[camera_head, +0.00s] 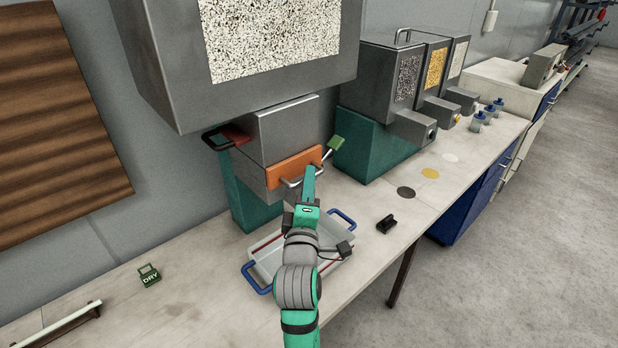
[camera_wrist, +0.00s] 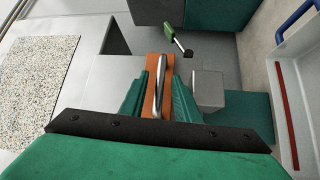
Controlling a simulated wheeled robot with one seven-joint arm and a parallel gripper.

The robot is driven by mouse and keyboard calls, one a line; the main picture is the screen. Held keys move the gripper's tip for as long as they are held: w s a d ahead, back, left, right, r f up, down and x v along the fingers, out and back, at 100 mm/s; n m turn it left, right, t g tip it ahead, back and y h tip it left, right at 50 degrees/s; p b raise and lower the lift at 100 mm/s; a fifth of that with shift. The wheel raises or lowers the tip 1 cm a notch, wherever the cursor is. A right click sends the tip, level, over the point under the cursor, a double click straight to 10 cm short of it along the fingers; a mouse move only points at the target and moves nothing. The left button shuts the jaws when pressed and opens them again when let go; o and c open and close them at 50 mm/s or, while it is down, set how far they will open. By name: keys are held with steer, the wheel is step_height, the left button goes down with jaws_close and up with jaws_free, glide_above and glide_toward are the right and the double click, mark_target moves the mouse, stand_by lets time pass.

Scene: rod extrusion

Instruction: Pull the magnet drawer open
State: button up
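The magnet drawer shows an orange front (camera_head: 289,170) with a metal bar handle (camera_head: 288,183), set in the grey housing (camera_head: 284,127) under the large hopper. The front sits against the housing. My gripper (camera_head: 310,178) is at the handle. In the wrist view the handle (camera_wrist: 160,85) stands between my two green fingers (camera_wrist: 158,100), with orange front visible around it. The fingers look apart, one on each side of the handle, with small gaps. Contact with the handle cannot be made out.
A grey tray (camera_head: 262,254) with blue handles lies on the bench below my arm. A green-handled lever (camera_head: 335,145) sticks out right of the drawer. A black clip-like object (camera_head: 386,224) and a green DRY tag (camera_head: 149,275) lie on the bench. Several dispensers stand at the right.

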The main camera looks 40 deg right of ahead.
steer(key=shift+x, duration=1.05)
jaws_close()
steer(key=shift+f, duration=0.1)
